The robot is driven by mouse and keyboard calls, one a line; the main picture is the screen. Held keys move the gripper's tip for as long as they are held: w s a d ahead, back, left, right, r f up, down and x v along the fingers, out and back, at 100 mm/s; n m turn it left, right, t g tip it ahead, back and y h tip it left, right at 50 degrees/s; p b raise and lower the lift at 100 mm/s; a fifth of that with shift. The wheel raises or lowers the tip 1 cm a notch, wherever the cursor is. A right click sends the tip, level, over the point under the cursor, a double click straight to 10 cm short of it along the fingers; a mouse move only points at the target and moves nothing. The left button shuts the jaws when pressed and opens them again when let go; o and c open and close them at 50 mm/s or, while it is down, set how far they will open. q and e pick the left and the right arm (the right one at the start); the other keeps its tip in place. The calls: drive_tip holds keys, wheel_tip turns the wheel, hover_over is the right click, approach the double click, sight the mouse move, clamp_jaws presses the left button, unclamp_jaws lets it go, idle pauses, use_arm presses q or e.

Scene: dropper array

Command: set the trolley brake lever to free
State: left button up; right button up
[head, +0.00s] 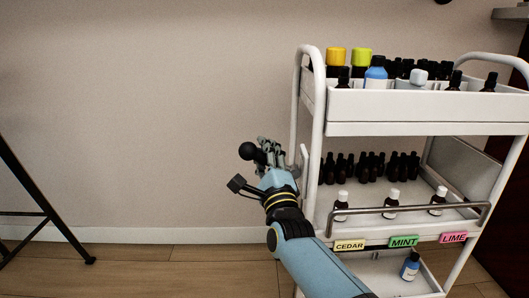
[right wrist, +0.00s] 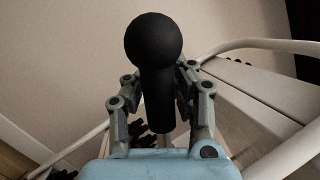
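The white trolley (head: 420,127) stands at the right of the head view. A black ball-ended handle (head: 247,151), which looks like the brake lever, is at the trolley's left side. My right gripper (head: 268,152) is there, with its fingers around the handle just behind the ball. In the right wrist view the ball (right wrist: 153,42) sits above a black grip (right wrist: 158,100), with a finger on each side that appears closed on it. The fingertips and the lever's base are hidden. No free or locked marking can be read. My left gripper is not in view.
The trolley's top tray holds several bottles, including a blue one (head: 376,73). Dark bottles and white-capped ones stand on the middle shelf behind a rail (head: 410,211). CEDAR, MINT and LIME labels line its edge.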

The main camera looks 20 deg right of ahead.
drive_tip(key=o, duration=0.5)
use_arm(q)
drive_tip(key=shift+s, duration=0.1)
use_arm(e)
wheel_tip(320, 180, down, 8)
drive_tip(key=n+g+y+b, duration=0.3)
drive_tip(key=n+g+y, duration=0.1)
drive_tip(key=n, duration=1)
drive_tip(key=s+p, duration=0.3)
drive_tip(key=s, duration=0.8)
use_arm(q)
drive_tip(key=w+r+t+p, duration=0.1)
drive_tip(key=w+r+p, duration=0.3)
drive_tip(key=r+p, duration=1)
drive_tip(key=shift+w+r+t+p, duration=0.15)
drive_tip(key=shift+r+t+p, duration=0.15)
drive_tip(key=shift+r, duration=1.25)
use_arm(e)
drive_tip(key=shift+s+d+f+n+g+h, duration=0.35)
drive_tip(key=shift+s+d+f+n+g, duration=0.75)
drive_tip(key=shift+s+f, duration=1.4)
drive_tip(key=shift+s+d+f+n+g+h, duration=0.7)
drive_tip(key=shift+s+f+g, duration=0.95)
drive_tip(key=shift+s, duration=1.6)
drive_tip(key=shift+s+d+f+n+g+h, duration=0.1)
drive_tip(key=shift+s+d+f+n+g, duration=0.85)
drive_tip(key=shift+s+f, duration=1.6)
